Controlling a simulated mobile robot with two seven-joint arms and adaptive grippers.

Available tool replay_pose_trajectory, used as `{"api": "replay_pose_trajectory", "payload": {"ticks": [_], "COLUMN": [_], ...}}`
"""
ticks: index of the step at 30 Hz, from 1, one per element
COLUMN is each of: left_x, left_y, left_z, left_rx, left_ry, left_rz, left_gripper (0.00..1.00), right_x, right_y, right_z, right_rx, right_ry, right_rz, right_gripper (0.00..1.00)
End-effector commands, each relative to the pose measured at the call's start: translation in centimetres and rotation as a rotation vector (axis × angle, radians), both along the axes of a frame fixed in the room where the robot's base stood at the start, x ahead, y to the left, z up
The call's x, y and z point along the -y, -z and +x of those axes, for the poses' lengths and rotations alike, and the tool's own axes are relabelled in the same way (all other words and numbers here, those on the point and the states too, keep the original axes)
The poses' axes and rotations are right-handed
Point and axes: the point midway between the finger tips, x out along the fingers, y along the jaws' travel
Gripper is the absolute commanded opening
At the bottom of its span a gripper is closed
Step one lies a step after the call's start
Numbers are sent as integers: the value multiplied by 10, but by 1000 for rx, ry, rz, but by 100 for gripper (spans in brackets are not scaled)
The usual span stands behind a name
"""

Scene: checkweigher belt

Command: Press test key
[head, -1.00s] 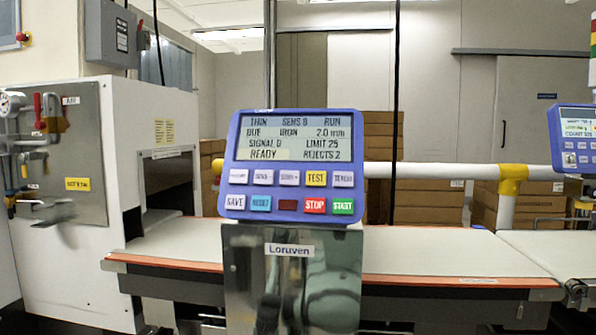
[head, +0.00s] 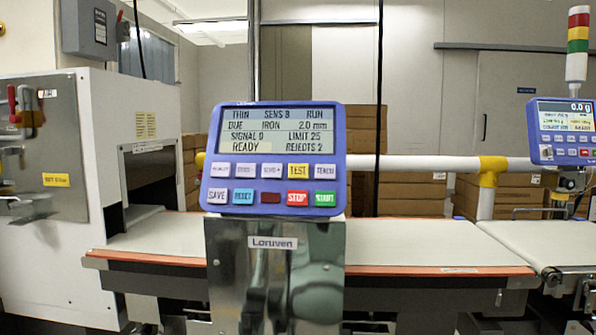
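The yellow TEST key (head: 298,171) is in the upper key row of a blue control panel (head: 212,190), right of the middle. The panel's display (head: 276,130) reads THIN, SENS 8, RUN, DUE, IRON 2.0 mm, SIGNAL 0, LIMIT 25, READY, REJECTS 2. A red STOP key (head: 297,198) sits just below the TEST key, with a green START key (head: 325,198) to its right. Neither of my grippers is in the head view. Nothing covers the keys.
The panel stands on a shiny steel post (head: 225,270) labelled Loruven, in front of a conveyor belt (head: 420,240). A white machine housing (head: 115,150) is at left. A second blue panel (head: 535,150) and a stack light (head: 577,45) are at right. Cartons (head: 410,190) stand behind.

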Motion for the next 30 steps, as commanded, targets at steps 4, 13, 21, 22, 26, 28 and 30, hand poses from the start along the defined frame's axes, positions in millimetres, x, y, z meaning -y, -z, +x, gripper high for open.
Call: {"api": "replay_pose_trajectory", "payload": {"ticks": [4, 13, 21, 22, 26, 28, 30], "left_x": [0, 0, 0, 0, 0, 0, 0], "left_y": [0, 0, 0, 0, 0, 0, 0], "left_z": [0, 0, 0, 0, 0, 0, 0], "left_rx": [0, 0, -1, -1, -1, -1, -1], "left_ry": [0, 0, 0, 0, 0, 0, 0], "left_rz": [0, 0, 0, 0, 0, 0, 0], "left_gripper": [4, 0, 0, 0, 0, 0, 0], "right_x": [0, 0, 0, 0, 0, 0, 0], "right_y": [0, 0, 0, 0, 0, 0, 0], "right_z": [0, 0, 0, 0, 0, 0, 0], "right_rx": [0, 0, 0, 0, -1, -1, -1], "right_ry": [0, 0, 0, 0, 0, 0, 0], "right_rz": [0, 0, 0, 0, 0, 0, 0], "right_gripper": [40, 40, 40, 40, 40, 40, 40]}}
